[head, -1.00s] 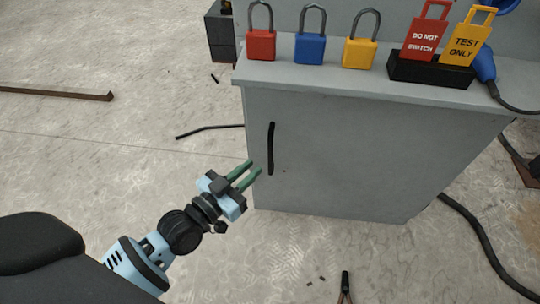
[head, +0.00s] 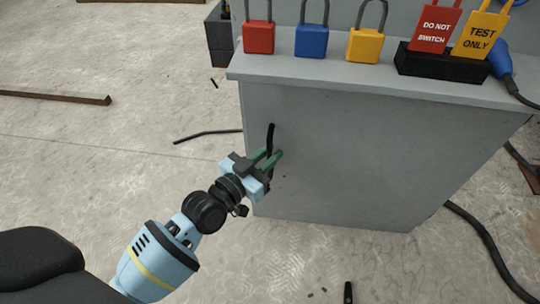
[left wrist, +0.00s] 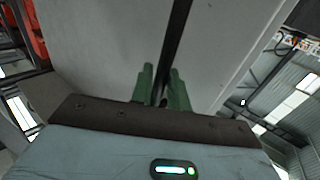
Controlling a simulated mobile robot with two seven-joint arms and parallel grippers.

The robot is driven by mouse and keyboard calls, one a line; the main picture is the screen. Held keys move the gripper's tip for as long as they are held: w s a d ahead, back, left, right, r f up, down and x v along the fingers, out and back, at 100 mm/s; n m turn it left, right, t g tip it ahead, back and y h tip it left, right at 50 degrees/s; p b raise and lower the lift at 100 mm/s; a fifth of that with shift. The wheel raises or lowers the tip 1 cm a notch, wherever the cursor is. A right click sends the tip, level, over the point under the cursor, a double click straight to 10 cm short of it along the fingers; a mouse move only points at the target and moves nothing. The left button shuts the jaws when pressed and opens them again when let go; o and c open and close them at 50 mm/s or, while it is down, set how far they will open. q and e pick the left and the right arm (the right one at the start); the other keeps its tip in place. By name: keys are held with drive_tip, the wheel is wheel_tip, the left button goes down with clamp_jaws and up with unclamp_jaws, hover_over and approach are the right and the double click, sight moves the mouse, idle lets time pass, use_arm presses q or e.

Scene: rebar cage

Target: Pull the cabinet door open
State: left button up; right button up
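The grey cabinet door (head: 350,160) is shut, flush with the cabinet front. Its black vertical handle (head: 271,137) is near the door's left edge. My left gripper (head: 270,156) is at the lower part of the handle, with its two green fingers pointing at the door. In the left wrist view, the dark handle (left wrist: 179,35) runs between the green fingers of the left gripper (left wrist: 162,88), one on each side. The fingers stand apart, with narrow gaps beside the handle. The finger ends partly hide the handle's lower end. My right gripper is not in view.
On the cabinet top (head: 330,78) stand a red padlock (head: 259,38), a blue padlock (head: 311,41), a yellow padlock (head: 364,45) and a black holder (head: 440,64) with tags. A black cable (head: 490,245) lies right of the cabinet. The floor left of the door is mostly clear.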

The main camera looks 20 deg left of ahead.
use_arm(q)
drive_tip(key=shift+w, duration=0.1)
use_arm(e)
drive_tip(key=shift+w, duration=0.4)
use_arm(q)
clamp_jaws()
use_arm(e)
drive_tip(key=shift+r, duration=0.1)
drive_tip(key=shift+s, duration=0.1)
